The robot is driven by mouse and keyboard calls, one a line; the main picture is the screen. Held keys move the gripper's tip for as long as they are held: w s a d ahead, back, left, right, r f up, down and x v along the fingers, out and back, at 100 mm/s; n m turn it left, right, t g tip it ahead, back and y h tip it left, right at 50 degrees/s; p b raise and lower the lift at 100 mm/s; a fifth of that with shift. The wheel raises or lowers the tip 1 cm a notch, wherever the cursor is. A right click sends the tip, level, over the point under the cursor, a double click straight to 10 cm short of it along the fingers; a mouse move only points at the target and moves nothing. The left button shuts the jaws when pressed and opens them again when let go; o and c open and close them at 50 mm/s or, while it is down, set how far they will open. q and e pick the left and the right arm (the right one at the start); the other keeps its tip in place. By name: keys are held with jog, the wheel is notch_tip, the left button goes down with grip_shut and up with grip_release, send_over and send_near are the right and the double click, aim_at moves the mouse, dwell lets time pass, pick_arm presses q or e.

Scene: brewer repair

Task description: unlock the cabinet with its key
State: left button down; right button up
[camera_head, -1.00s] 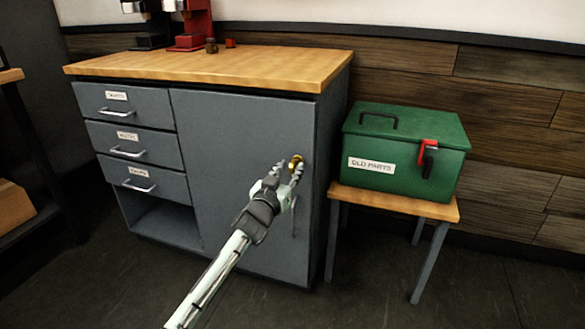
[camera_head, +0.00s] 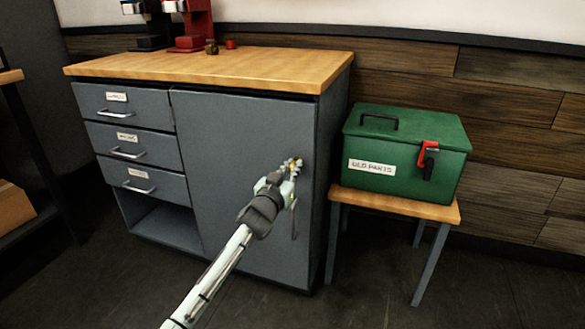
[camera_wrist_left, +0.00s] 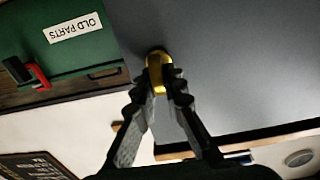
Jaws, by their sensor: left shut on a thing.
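The grey cabinet (camera_head: 225,150) has a large door on its right side. It also shows in the left wrist view (camera_wrist_left: 240,60). My left gripper (camera_head: 291,166) is at the upper right part of the door. In the left wrist view my left gripper (camera_wrist_left: 163,85) is shut on the brass key (camera_wrist_left: 157,62), whose far end is at the door face. I cannot tell how deep the key sits, and the lock behind it is hidden. The door looks closed. My right gripper is not in view.
A green box (camera_head: 400,150) labelled OLD PARTS, with a red latch (camera_head: 425,152), stands on a small table (camera_head: 395,204) right of the cabinet. Three labelled drawers (camera_head: 130,145) are at the cabinet's left. Coffee machines (camera_head: 190,25) stand on the wooden top (camera_head: 250,70). The floor in front is clear.

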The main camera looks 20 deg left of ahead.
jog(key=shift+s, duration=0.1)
pick_arm(q)
jog(key=m+p, duration=0.1)
jog(key=m, duration=0.2)
jog(key=shift+d+m, duration=0.15)
jog(key=shift+m, duration=1.15)
jog(key=shift+d+f+m, duration=0.1)
jog(key=shift+m, duration=1.7)
jog(key=shift+d+f+m, duration=0.1)
jog(key=shift+f+m, duration=0.05)
jog(key=shift+m, duration=2.05)
jog(key=shift+d+f+m, duration=0.1)
jog(key=shift+f+m, duration=0.05)
jog(key=shift+m, duration=2.05)
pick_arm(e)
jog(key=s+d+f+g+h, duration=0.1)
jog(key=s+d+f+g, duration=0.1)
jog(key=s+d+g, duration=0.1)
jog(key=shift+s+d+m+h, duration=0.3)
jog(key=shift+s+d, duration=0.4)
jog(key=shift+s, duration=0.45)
